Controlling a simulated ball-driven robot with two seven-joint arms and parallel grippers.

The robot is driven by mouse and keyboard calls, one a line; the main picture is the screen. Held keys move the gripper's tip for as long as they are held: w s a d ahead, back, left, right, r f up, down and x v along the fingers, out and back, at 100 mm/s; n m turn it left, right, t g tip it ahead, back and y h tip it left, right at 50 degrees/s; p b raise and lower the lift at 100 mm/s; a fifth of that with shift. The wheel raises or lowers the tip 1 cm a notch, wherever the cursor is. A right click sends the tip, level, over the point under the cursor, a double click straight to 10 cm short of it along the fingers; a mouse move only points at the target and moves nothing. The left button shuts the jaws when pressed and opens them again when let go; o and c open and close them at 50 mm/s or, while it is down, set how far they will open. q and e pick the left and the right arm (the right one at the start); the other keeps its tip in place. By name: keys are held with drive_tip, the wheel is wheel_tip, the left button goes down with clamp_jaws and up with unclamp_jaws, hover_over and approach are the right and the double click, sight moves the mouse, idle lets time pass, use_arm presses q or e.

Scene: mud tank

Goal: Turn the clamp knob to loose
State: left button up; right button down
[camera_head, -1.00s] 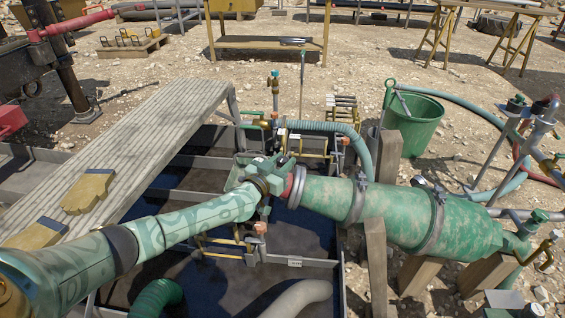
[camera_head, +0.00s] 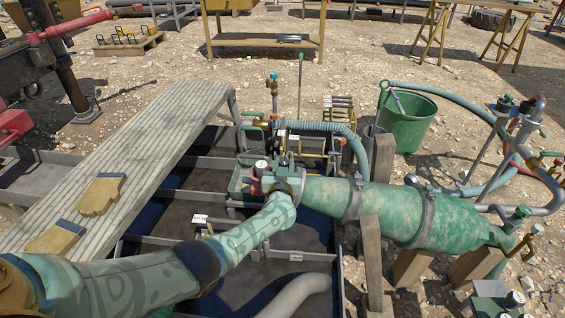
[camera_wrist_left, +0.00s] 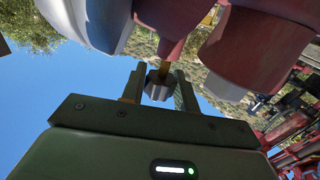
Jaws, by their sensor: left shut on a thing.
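In the left wrist view, a small grey faceted knob (camera_wrist_left: 158,88) on a brass-coloured stem sits between the two fingers of my left gripper (camera_wrist_left: 159,82). The gripper is shut on it. The stem runs up into a dark red fitting (camera_wrist_left: 170,28). In the head view my left arm reaches in from the left, and my left gripper (camera_head: 283,163) is at the narrow left end of the mottled green cone (camera_head: 395,212). The knob cannot be made out there, as the wrist and gripper cover that area. My right gripper is not in view.
A red fitting with a white top (camera_head: 257,186) stands close left of my wrist. A plank walkway (camera_head: 160,150) with yellow gloves (camera_head: 102,194) lies left of the tank. Hoses and a green bucket (camera_head: 407,122) are at the right. Wooden posts (camera_head: 376,255) stand beside the cone.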

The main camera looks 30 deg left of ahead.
use_arm(q)
drive_tip(key=n+g+y, duration=0.1)
drive_tip(key=n+g+y+b, duration=0.1)
drive_tip(key=y, duration=0.1)
drive_tip(key=shift+f, duration=0.25)
drive_tip(key=shift+r+n+g+y+b, duration=0.15)
drive_tip(key=shift+n+g+y+b, duration=0.2)
drive_tip(key=shift+n+y, duration=0.2)
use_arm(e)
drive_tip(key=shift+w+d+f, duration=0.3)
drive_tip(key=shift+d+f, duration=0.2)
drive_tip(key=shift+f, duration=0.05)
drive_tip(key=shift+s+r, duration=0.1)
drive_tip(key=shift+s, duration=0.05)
use_arm(q)
drive_tip(key=o, duration=0.7)
drive_tip(key=shift+c, duration=0.2)
drive_tip(key=shift+r, duration=0.1)
